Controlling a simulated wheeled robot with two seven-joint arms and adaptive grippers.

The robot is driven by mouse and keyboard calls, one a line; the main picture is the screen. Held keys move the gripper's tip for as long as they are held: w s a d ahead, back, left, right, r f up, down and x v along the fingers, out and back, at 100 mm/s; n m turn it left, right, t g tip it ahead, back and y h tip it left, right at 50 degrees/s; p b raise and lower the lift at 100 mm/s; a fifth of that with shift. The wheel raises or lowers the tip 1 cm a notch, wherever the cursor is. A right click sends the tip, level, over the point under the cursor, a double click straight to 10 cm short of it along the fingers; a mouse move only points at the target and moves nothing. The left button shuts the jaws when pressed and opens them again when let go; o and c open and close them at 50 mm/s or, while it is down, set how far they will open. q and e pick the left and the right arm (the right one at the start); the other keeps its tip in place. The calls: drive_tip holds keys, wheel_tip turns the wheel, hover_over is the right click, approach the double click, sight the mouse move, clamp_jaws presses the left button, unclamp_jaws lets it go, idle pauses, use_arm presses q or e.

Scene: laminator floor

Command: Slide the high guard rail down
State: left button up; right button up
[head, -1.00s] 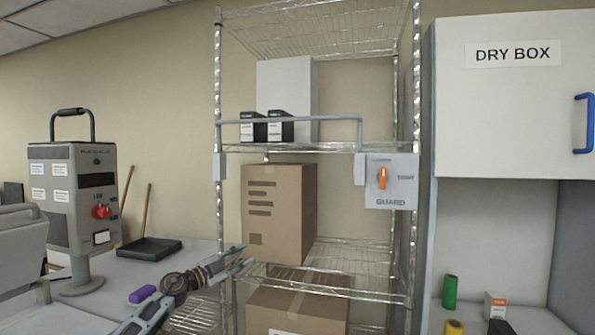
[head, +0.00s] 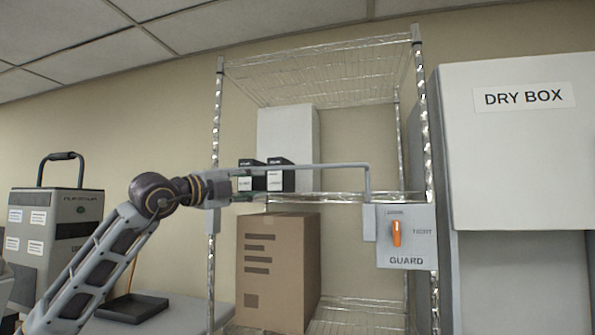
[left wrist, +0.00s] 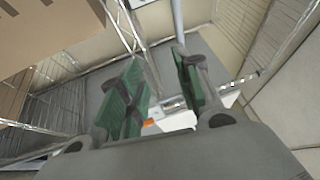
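The high guard rail (head: 335,167) is a thin grey bar across the front of the upper shelf, bent down at its right end into a grey bracket. Small dark-and-white boxes (head: 279,176) stand behind it. The guard panel (head: 405,258) at the right post has an orange knob (head: 397,233) standing upright, with TIGHT printed to its right. My left gripper (head: 222,188) is at the rail's left end. In the left wrist view its green-padded fingers (left wrist: 155,88) are apart. A grey bar (left wrist: 177,18) runs toward them; whether it lies between them is unclear. My right gripper is out of view.
The wire rack's posts (head: 433,170) stand close around the rail. A cardboard box (head: 285,270) is on the shelf below. The dry box (head: 510,150) is at the right. A grey machine (head: 60,235) and a black tray (head: 132,307) are at the left.

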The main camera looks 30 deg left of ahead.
use_arm(q)
drive_tip(key=shift+s+d+r+t+y, duration=0.15)
drive_tip(key=shift+s+r+y, duration=0.2)
drive_tip(key=shift+s+r, duration=0.3)
drive_tip(key=shift+s+r+t+y, duration=0.15)
drive_tip(key=shift+s+r+y, duration=0.25)
drive_tip(key=shift+r, duration=0.4)
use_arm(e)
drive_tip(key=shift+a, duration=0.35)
use_arm(q)
drive_tip(key=shift+w, duration=0.1)
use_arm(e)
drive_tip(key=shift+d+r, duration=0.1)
use_arm(q)
drive_tip(key=p, duration=0.4)
approach(281, 168)
drive_tip(key=shift+a+f+x, duration=0.3)
drive_tip(key=shift+x, duration=1.55)
drive_tip(key=shift+w+d+r+h, duration=0.15)
drive_tip(key=shift+w+d+r, duration=0.1)
drive_tip(key=shift+w, duration=0.2)
drive_tip(key=shift+w+d+r+h, duration=0.1)
drive_tip(key=shift+w+d+r, duration=0.15)
drive_tip(key=shift+w, duration=0.15)
drive_tip(key=shift+p+x, duration=1.15)
drive_tip(key=shift+x, duration=0.7)
drive_tip(key=shift+p+x, duration=0.35)
drive_tip(key=shift+x, duration=0.5)
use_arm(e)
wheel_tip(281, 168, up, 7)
